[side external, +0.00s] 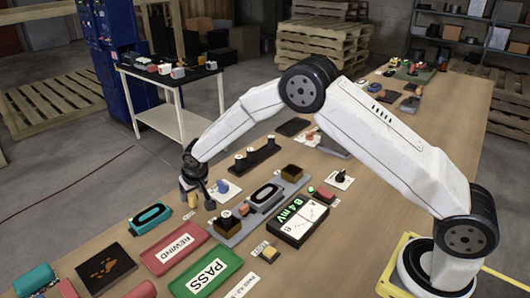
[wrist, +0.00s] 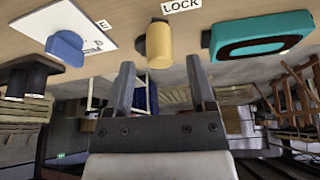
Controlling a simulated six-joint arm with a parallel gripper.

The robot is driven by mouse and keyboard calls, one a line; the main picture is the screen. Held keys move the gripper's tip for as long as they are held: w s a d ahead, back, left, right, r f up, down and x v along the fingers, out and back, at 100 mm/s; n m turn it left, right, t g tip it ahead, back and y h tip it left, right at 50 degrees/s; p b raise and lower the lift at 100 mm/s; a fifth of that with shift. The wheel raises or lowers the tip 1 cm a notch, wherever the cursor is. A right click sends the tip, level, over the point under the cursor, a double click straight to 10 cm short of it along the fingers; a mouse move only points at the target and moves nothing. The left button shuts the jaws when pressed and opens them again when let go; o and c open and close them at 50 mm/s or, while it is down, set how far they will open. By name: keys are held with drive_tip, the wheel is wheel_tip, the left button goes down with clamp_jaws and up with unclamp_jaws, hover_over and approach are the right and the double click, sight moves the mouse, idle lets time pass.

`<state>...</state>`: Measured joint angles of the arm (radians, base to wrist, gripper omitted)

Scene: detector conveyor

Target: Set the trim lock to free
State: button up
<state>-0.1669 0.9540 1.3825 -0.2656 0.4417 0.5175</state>
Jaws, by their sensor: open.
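A yellow knob or peg (wrist: 159,46) stands on the wooden table beside a small white label reading LOCK (wrist: 181,5) in the wrist view. In the side view the yellow piece (side external: 192,201) is partly hidden by my gripper. My gripper (side external: 196,194) points down there, close to it. In the wrist view my gripper (wrist: 159,66) is open, its two fingertips on either side of the line to the yellow piece, with no clear contact. A label reading FREE is not visible. I cannot tell which setting the yellow piece is in.
A blue knob (wrist: 66,47) on a white card stands left of the yellow piece in the wrist view. A teal block with a dark oval (wrist: 258,34) stands right.

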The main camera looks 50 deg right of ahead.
drive_tip(key=shift+x, duration=1.2)
clamp_jaws()
